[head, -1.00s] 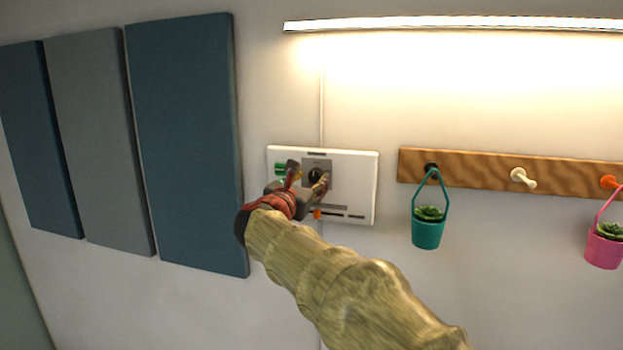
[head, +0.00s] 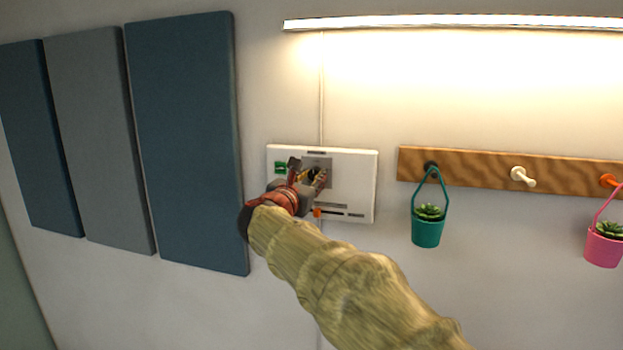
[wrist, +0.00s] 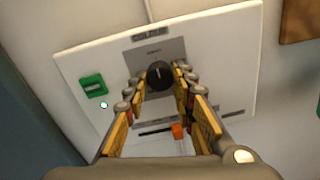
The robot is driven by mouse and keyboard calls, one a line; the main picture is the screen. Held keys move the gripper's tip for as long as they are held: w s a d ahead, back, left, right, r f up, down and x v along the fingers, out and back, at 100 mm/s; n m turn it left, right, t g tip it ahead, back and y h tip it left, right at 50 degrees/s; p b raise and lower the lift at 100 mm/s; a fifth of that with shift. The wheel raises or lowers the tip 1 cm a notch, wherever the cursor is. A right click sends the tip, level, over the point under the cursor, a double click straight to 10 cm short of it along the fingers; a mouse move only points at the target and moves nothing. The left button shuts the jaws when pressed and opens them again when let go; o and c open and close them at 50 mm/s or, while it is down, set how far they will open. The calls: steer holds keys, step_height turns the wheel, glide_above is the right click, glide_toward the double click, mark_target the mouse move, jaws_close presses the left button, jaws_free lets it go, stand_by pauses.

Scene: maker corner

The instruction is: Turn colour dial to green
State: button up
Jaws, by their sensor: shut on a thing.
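The colour dial (wrist: 160,75) is a round black knob on a grey plate (wrist: 152,52) of a white wall panel (wrist: 230,60). In the head view the dial (head: 314,175) is partly covered by my fingers. My gripper (wrist: 161,77) has a finger on each side of the dial and is shut on it; it also shows in the head view (head: 307,173). The dial's markings are too small to read, so I cannot tell which colour it points to.
A green switch (wrist: 92,86) and a small light (wrist: 104,105) are left of the dial. An orange slider (wrist: 178,132) sits below it. Blue and grey wall panels (head: 185,140) hang left; a wooden peg rail (head: 470,170) with a teal pot (head: 428,232) hangs right.

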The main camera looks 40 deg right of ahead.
jaws_close()
